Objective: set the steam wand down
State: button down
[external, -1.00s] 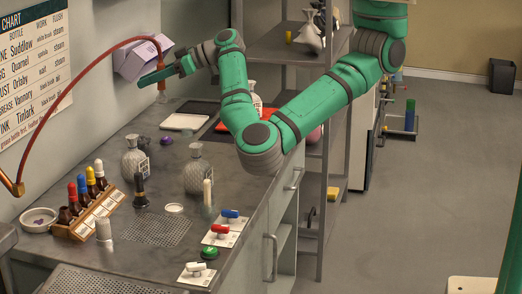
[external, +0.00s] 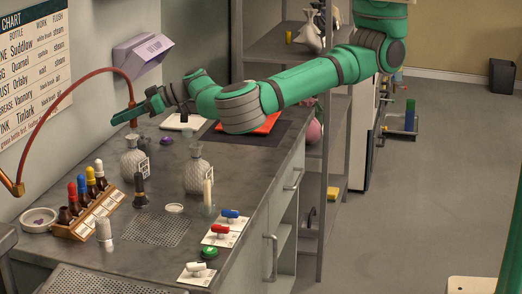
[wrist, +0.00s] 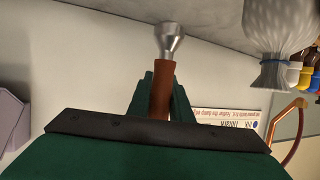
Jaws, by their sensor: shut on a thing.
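The steam wand has a brown handle (wrist: 161,90) and a silver nozzle (wrist: 170,40) in the wrist view. My gripper (wrist: 160,100) is shut on the handle, with the green fingers on either side of it. In the external view my gripper (external: 127,115) is at the left end of my arm, above the workbench (external: 105,150). A short brown part of the wand (external: 132,104) shows there, with the red hose (external: 75,82) arching from it down to the left. The nozzle is hard to make out in the external view.
A dark-handled tool (external: 140,190) stands in front. A rack of capped bottles (external: 90,215) is at front left. The perforated plate (external: 155,231) is bare.

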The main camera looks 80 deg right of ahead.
aim_at(135, 128)
jog(key=shift+w+a+f, duration=0.1)
jog(key=shift+w+f, duration=0.45)
jog(key=shift+f, duration=0.6)
jog(key=shift+w+f, duration=0.55)
jog(key=shift+f, duration=0.6)
jog(key=shift+w+a+f, duration=0.1)
jog(key=shift+w+f, duration=0.45)
jog(key=shift+f, duration=0.6)
jog(key=shift+f, duration=0.15)
jog(key=c, duration=1.6)
grip_release()
jog(key=shift+d, duration=0.15)
jog(key=shift+r, duration=0.2)
jog(key=v, duration=1.2)
jog(key=shift+f, duration=0.15)
